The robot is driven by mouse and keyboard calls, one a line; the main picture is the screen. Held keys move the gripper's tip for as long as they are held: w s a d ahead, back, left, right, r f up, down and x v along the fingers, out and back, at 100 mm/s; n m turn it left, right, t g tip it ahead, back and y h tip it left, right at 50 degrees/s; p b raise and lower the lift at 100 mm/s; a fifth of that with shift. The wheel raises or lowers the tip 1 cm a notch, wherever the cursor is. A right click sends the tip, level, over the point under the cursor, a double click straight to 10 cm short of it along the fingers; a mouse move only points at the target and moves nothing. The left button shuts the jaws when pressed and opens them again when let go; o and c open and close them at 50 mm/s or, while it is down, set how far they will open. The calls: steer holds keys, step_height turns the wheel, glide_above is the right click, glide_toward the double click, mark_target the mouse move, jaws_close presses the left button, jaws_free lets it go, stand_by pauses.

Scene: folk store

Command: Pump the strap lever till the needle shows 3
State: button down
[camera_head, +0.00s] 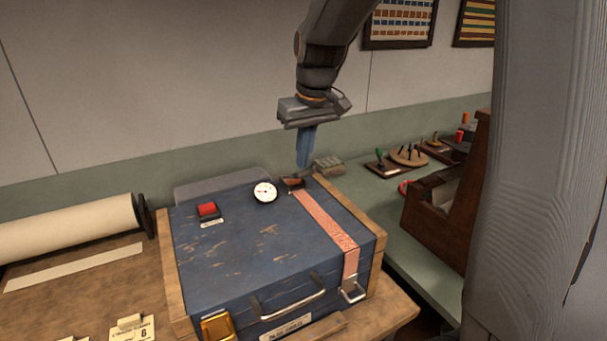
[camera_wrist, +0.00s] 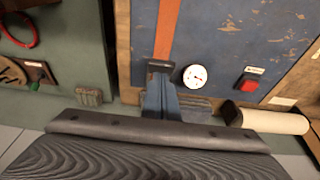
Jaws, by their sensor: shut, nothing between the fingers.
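The blue case (camera_head: 240,245) stands on the bench with a pinkish strap (camera_head: 325,228) running over its lid. The strap lever (camera_head: 293,183), a small dark piece, sits at the strap's far end. In the wrist view the lever (camera_wrist: 160,66) lies right at my fingertips. The round white dial (camera_head: 264,192) is beside it; it also shows in the wrist view (camera_wrist: 195,76). Its needle is too small to read. My gripper (camera_head: 303,162) points down with blue fingers shut and empty, just above or at the lever; I cannot tell whether they touch.
A red button (camera_head: 207,210) is on the lid, left of the dial. A paper roll (camera_head: 70,227) lies at left. A wooden box (camera_head: 447,215) and stamp stands (camera_head: 408,155) are at right. A small grey block (camera_head: 329,165) sits behind the case.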

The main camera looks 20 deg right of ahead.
mark_target(305, 174)
steer(key=shift+f, duration=0.1)
steer(key=shift+s+f+b, duration=0.2)
steer(key=shift+f+b, duration=0.4)
steer(key=shift+f, duration=0.55)
steer(key=shift+s+f+b, duration=0.15)
steer(key=shift+f+b, duration=0.4)
steer(key=shift+f, duration=0.55)
step_height(305, 174, up, 9)
steer(key=p, duration=0.8)
steer(key=shift+r, duration=0.2)
steer(key=shift+f, duration=0.15)
